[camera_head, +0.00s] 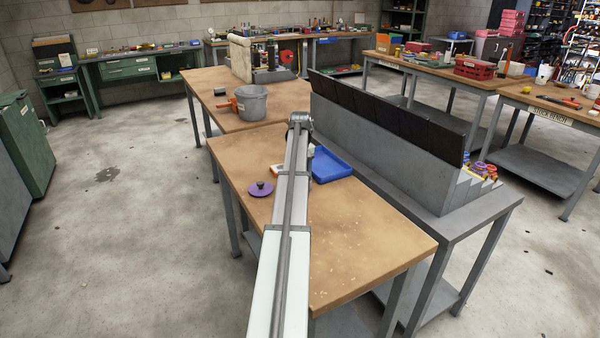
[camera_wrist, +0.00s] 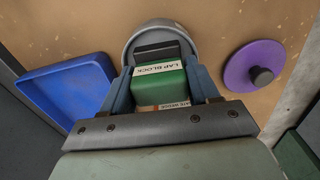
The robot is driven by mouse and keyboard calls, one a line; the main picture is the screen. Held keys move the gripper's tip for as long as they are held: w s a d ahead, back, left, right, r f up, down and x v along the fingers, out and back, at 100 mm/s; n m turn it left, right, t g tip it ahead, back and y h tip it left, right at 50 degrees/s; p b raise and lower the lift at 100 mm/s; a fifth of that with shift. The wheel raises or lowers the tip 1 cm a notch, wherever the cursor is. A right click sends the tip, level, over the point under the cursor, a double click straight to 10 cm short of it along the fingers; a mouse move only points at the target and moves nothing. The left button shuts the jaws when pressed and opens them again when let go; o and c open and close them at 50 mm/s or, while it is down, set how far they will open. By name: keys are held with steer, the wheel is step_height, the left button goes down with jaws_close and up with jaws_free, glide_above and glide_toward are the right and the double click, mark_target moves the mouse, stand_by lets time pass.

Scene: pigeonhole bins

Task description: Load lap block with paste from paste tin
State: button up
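The lap block (camera_wrist: 158,90), green with a white "LAP BLOCK" label, is between the two blue fingers of my gripper (camera_wrist: 160,78) in the wrist view. The fingers lie against its sides, so my gripper looks shut on it. A round grey tin (camera_wrist: 131,47), apparently the paste tin, shows just beyond the block. A dark band lies inside its rim; I cannot tell whether it is paste, or whether the block touches it. In the head view my arm hides the tin and block. A purple disc with a dark knob (camera_wrist: 254,66), like a lid, lies on the bench (camera_head: 340,250).
A blue tray (camera_wrist: 62,88) lies on the other side of the tin. A partly hidden label reading "ATE WEDGE" (camera_wrist: 170,106) shows below the block. A grey bucket (camera_head: 252,103) stands farther back, and dark-fronted pigeonhole bins (camera_head: 385,145) stand right. The bench's near end is clear.

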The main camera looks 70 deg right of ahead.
steer(key=c, duration=0.3)
steer(key=shift+c, duration=0.4)
stand_by(0.4)
steer(key=shift+r, duration=0.1)
steer(key=shift+r, duration=3.4)
